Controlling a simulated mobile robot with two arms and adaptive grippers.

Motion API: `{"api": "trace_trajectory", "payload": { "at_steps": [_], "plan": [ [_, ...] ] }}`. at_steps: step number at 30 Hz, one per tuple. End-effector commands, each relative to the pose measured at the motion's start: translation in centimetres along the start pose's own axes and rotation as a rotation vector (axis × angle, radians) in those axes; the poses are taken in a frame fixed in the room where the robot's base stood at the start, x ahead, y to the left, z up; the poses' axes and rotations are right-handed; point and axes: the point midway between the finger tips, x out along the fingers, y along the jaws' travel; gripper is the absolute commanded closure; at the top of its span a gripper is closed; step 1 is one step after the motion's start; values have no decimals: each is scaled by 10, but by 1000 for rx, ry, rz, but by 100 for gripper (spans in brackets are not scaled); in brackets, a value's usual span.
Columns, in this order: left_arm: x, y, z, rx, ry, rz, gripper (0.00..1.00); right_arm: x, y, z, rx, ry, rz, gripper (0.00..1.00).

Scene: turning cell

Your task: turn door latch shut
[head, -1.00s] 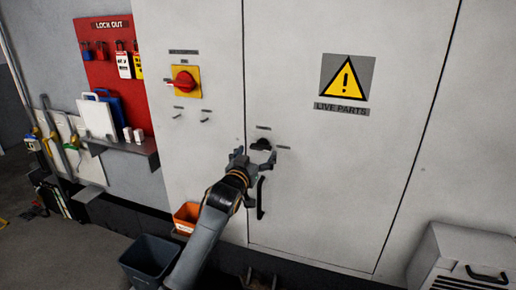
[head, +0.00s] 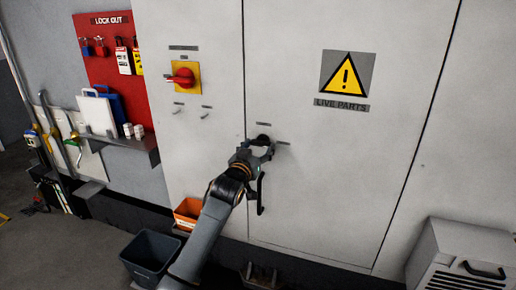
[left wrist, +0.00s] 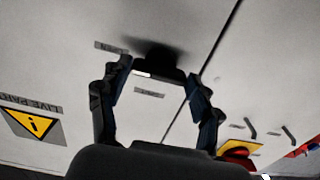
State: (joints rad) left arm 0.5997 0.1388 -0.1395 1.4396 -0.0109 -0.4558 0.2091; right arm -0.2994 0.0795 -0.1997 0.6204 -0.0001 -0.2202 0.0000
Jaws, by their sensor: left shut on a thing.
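The black door latch (head: 263,139) sits on the white cabinet door (head: 320,190), just right of the seam between the panels. My left gripper (head: 259,148) is at the latch with its fingers closed on either side of it. In the left wrist view the dark latch (left wrist: 158,62) shows between the two fingertips (left wrist: 157,77), the fingers spread by its width. The fingers partly hide the latch in the head view, so its exact angle is hard to tell. My right gripper is in neither view.
A black door handle (head: 261,193) hangs just below the latch, close to my left wrist. A red rotary switch (head: 183,77) is on the left panel. An orange bin (head: 188,213) and a dark bin (head: 150,258) stand below. A grey vented unit (head: 465,255) is at lower right.

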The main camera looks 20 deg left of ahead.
Motion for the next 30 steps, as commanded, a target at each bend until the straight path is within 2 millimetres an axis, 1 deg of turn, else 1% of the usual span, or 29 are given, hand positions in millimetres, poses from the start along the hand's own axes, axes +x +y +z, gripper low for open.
{"api": "trace_trajectory", "payload": {
  "at_steps": [5,11,30],
  "plan": [
    [0,0,0,-49,-1,-1,68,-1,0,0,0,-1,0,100],
    [0,0,0,-174,-1,0,68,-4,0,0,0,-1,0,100],
    [0,0,-2,-773,0,1,68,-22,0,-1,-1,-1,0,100]
  ]
}}
